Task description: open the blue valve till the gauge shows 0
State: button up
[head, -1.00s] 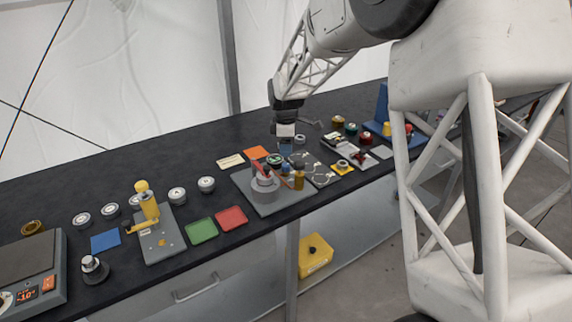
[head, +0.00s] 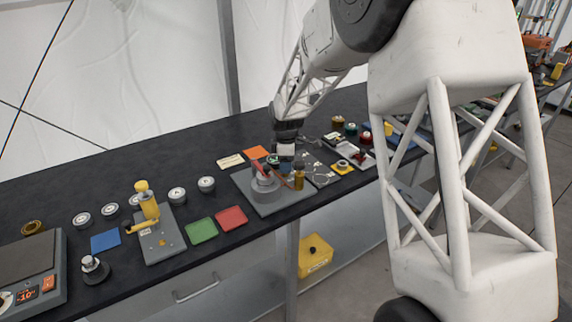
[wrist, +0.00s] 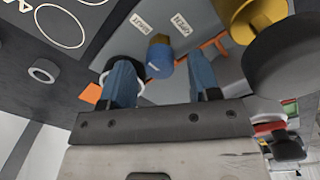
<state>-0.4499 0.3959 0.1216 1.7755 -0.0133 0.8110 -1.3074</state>
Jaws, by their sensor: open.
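The blue valve (wrist: 160,62) is a small blue knob on a brass stem in the wrist view. It shows between and beyond my fingertips, with a gap on both sides. My gripper (wrist: 162,80) is open, with a blue finger on each side and nothing held. In the head view my gripper (head: 286,157) hangs low over the back of a grey plate (head: 243,186) and largely hides the valve. A round dial with a pale rim (wrist: 137,72), partly behind the left finger, may be the gauge. No reading can be made out.
A grey cylinder with a red lever (head: 264,187) and a brass cylinder (head: 299,181) stand close to my gripper on the same plate. An orange square (head: 257,153) lies behind. Red (head: 231,217) and green (head: 202,230) trays lie to the left.

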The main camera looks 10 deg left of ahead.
jog(key=shift+f, duration=0.45)
jog(key=c, duration=0.9)
